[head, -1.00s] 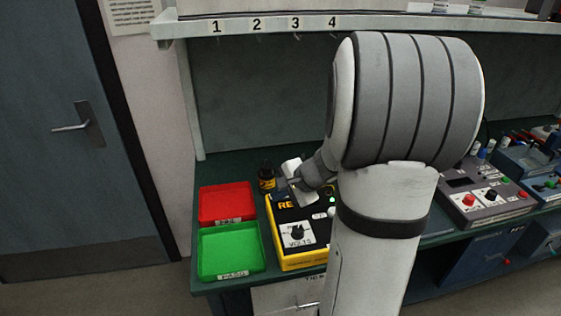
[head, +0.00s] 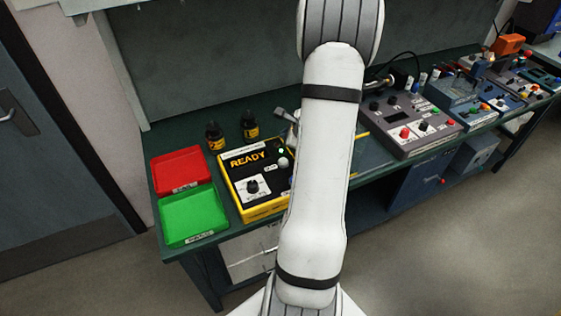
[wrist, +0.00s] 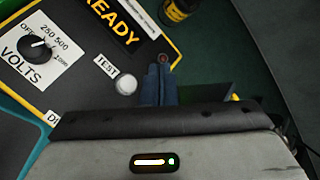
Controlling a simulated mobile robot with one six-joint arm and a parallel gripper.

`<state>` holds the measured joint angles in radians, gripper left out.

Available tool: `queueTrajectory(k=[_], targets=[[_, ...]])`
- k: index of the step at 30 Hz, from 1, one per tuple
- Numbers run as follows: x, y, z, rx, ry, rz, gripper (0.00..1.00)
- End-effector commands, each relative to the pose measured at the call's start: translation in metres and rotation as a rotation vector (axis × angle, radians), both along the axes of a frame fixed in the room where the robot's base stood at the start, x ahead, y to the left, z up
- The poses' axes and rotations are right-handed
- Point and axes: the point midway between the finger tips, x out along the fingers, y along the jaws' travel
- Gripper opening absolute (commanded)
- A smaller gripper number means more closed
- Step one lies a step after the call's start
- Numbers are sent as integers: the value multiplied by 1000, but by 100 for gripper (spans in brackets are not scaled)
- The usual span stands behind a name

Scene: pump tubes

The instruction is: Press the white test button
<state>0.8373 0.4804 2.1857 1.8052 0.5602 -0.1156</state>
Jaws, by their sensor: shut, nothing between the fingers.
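The white TEST button (head: 283,162) is a small round cap on the black top of the yellow-edged tester (head: 250,212). It also shows in the wrist view (wrist: 126,85), with a TEST label beside it. The tester's display reads READY (head: 248,158). My gripper (wrist: 159,72) is shut and empty, its dark blue fingers together. In the wrist view the fingertips lie just right of the button, apart from it; their height above the panel is unclear. In the head view my arm hides most of the gripper and the tester's right side.
A dial knob (head: 252,186) sits on the tester. Red (head: 180,170) and green (head: 193,215) trays stand left of it. Two dark bottles (head: 215,136) (head: 250,125) stand behind. A grey instrument (head: 405,118) and other equipment fill the bench to the right.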

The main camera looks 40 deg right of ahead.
Motion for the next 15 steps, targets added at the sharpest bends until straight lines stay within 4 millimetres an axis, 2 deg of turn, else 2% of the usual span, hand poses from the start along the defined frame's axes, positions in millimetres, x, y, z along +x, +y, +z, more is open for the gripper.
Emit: queueTrajectory(k=[8,15], targets=[[0,0,-29,2,1,0,0],[0,0,-65,2,1,0,0]])
